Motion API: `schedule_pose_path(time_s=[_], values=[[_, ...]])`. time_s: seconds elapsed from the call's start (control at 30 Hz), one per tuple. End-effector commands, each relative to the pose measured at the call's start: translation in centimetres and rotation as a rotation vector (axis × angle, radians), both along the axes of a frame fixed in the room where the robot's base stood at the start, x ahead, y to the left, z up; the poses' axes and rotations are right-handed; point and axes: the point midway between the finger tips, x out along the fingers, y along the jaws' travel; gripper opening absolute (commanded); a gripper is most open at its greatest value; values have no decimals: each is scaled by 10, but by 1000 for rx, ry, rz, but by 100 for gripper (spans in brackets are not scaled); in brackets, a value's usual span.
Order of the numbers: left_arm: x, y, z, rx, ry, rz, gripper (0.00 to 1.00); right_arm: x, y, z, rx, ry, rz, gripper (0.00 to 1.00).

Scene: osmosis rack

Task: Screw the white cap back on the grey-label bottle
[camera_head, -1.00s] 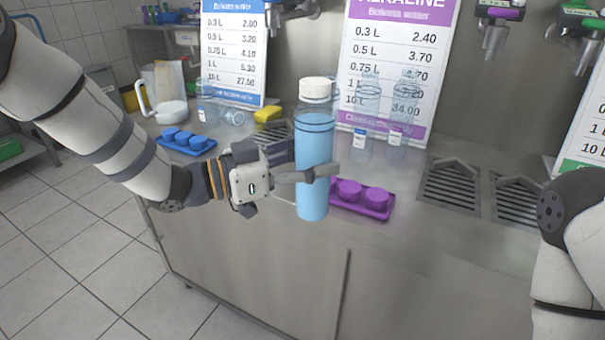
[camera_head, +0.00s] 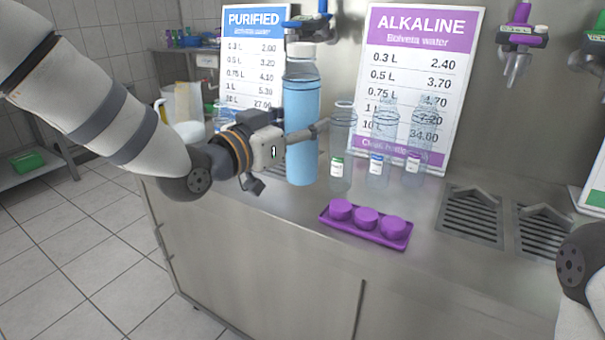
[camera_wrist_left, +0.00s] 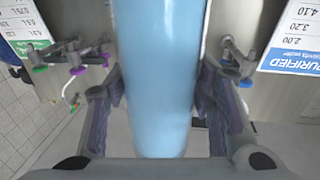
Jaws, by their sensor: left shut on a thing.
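My left gripper (camera_head: 303,131) is shut around the middle of a tall clear bottle (camera_head: 301,88) filled with blue water. The bottle is upright in front of the purified-water tap. No grey label shows on the side facing me. In the left wrist view the bottle (camera_wrist_left: 158,75) stands between the two fingers and its top is out of view. My right gripper is not in view.
A purple tray (camera_head: 368,234) with purple caps lies at the counter's front. Drain grates (camera_head: 470,217) are at the right. Price boards (camera_head: 420,60) stand behind.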

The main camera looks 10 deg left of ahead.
Motion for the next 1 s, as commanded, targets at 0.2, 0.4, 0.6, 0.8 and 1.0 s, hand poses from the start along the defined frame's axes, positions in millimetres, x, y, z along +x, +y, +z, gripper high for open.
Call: schedule_pose_path(time_s=[0.2,0.4,0.6,0.8,1.0], values=[[54,10,-36,-1,12,3,0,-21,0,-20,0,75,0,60],[83,15,-71,-3,12,1,0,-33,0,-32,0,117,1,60],[95,17,-80,-3,4,0,0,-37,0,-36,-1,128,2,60],[95,17,-77,-3,1,0,0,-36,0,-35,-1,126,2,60],[101,18,-88,-1,4,0,0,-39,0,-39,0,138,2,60]])
